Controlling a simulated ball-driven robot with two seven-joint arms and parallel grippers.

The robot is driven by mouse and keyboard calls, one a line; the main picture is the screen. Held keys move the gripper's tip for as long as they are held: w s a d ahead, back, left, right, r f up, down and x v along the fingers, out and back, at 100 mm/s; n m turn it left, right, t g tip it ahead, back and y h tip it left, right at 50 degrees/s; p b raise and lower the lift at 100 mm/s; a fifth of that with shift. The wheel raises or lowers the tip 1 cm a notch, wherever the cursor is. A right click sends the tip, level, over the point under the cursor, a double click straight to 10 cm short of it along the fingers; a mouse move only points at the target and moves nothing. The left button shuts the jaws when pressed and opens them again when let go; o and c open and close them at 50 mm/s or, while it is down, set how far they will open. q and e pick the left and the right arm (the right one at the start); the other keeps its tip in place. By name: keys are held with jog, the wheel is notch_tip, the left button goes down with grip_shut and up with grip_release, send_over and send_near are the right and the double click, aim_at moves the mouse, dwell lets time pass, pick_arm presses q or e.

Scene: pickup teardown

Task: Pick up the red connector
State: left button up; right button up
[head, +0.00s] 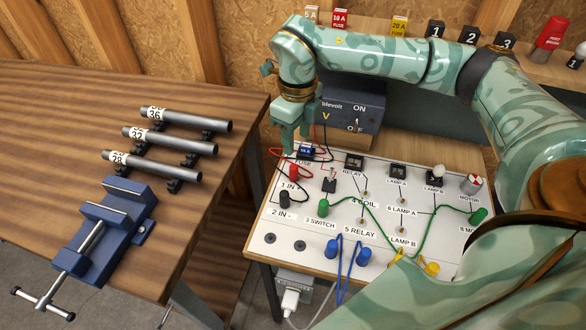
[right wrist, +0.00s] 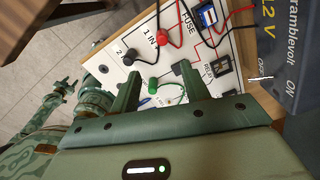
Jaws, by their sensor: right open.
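The red connector (head: 294,173) is a red plug standing at the left edge of the white panel, by the "1 IN" label, with a red wire on it. It also shows upright in the right wrist view (right wrist: 162,37), beyond my fingers. My right gripper (head: 284,148) is open and empty, fingers pointing down, above and a little behind the red connector. In the right wrist view its two fingers (right wrist: 158,70) are spread apart, touching nothing I can see. What looks like my left gripper (right wrist: 61,87) is small at the left of that view; its jaw state is unclear.
A black connector (head: 284,198) stands just in front of the red one. A green connector (head: 323,207), blue connectors and loose wires occupy the panel (head: 270,225). The dark power supply (head: 352,108) stands behind. A wooden bench (head: 60,120) with a blue vise is at left.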

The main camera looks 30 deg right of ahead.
jog(key=b, duration=0.1)
send_over(294, 166)
jog(key=f, duration=0.4)
jog(key=s+f, duration=0.1)
jog(key=f, duration=0.1)
jog(key=shift+f, duration=0.55)
jog(key=f+b, duration=0.1)
jog(key=f, duration=0.1)
jog(key=w+f+b, duration=0.1)
jog(key=f, duration=0.2)
jog(key=shift+f, duration=0.15)
jog(key=c, duration=1)
